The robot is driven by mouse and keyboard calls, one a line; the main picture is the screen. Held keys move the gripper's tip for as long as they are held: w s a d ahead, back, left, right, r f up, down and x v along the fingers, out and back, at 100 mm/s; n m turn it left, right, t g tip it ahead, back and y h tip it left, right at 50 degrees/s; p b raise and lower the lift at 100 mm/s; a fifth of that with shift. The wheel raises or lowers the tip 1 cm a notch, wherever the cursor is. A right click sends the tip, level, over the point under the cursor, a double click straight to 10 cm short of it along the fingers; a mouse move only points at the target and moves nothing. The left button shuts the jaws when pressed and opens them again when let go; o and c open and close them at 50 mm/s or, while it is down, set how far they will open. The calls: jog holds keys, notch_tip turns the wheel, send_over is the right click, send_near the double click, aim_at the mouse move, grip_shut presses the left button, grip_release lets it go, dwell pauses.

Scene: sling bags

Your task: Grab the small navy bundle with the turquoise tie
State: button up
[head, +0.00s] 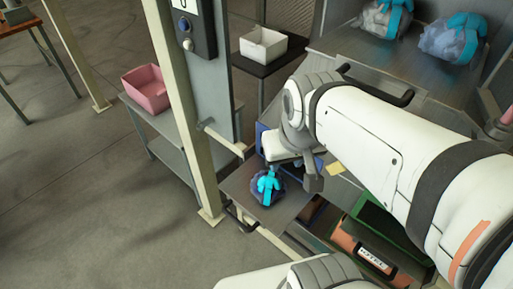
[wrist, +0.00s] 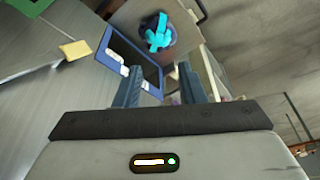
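The small navy bundle with a turquoise tie (head: 266,190) sits on a grey metal surface at the lower middle of the head view. It also shows at the top of the wrist view (wrist: 169,38), beyond my fingertips. My gripper (wrist: 161,68) is open with nothing between its fingers. In the head view my gripper (head: 291,172) is just above and right of the bundle, apart from it in the wrist view. My arm hides part of the area right of the bundle.
Two paler bundles with turquoise ties (head: 384,20) (head: 452,40) lie on the upper right surface. A blue-rimmed tray (wrist: 112,38) is close by the bundle. A post (head: 180,100) stands left; green (head: 378,222) and orange (head: 345,242) crates are below right.

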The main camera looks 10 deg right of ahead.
aim_at(271, 176)
jog(key=shift+o, duration=0.4)
jog(key=shift+s, duration=0.1)
jog(key=shift+o, duration=0.7)
jog(key=shift+w+d+f, duration=0.1)
jog(key=shift+w+f, duration=0.05)
jog(key=shift+w, duration=0.05)
jog(key=o, duration=0.8)
jog(key=w+f+m+b, duration=0.1)
jog(key=w+f, duration=0.2)
jog(key=w+f+m+g+b, duration=0.1)
jog(key=w+f, duration=0.2)
jog(key=w+d+f+m+g+b, duration=0.1)
jog(key=w+f+b, duration=0.1)
jog(key=w+f, duration=0.1)
jog(key=shift+d, duration=0.1)
jog(key=shift+c, duration=0.2)
jog(key=w+f, duration=0.2)
jog(key=w+f+m+g+b, duration=0.1)
jog(key=f, duration=0.2)
jog(key=w+f+m+b, duration=0.1)
jog(key=w+f, duration=0.1)
jog(key=f, duration=0.1)
jog(key=shift+w, duration=0.3)
jog(key=shift+s+d+f+p, duration=0.1)
jog(key=shift+f+p, duration=0.1)
jog(key=shift+f, duration=1.75)
jog(key=shift+s+f+p, duration=0.1)
jog(key=shift+f+p, duration=0.1)
jog(key=shift+f, duration=1.75)
